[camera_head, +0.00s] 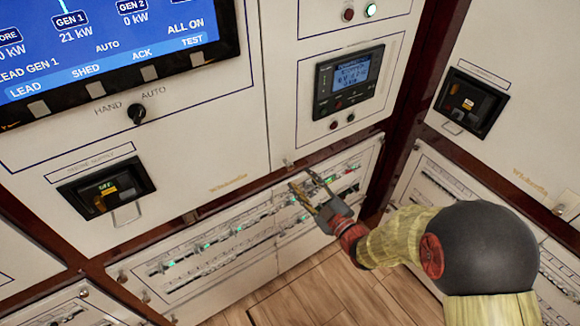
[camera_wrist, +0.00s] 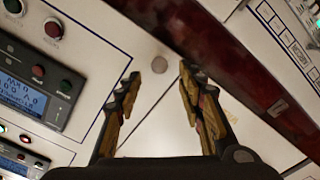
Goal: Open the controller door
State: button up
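The controller (camera_head: 350,82) is a dark unit with a lit blue display, set in a white door panel (camera_head: 283,80) in the upper middle of the head view. It also shows at the left of the wrist view (camera_wrist: 25,100). A small round knob (camera_head: 288,162) is near the panel's bottom edge. In the wrist view a small round knob (camera_wrist: 159,64) lies between and beyond my fingertips. My gripper (camera_head: 303,188) is open and empty, below the controller, in front of the seam above the lower breaker panel. I cannot tell whether it touches anything. The door looks shut.
A breaker row panel (camera_head: 215,240) lies below. A large blue screen (camera_head: 105,50) and a rotary switch (camera_head: 137,115) are to the left. A dark red frame post (camera_head: 405,110) runs right of the controller. Wooden floor (camera_head: 325,295) is clear below.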

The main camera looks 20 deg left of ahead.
aim_at(291, 168)
jog(key=b+x, duration=0.1)
jog(key=x, duration=0.5)
jog(key=shift+w+a+f+b, duration=0.1)
jog(key=shift+w+a+b, duration=0.1)
jog(key=shift+b, duration=0.1)
jog(key=shift+w+a, duration=0.4)
jog(key=shift+a, duration=0.1)
jog(key=c, duration=0.3)
grip_shut()
dwell(0.3)
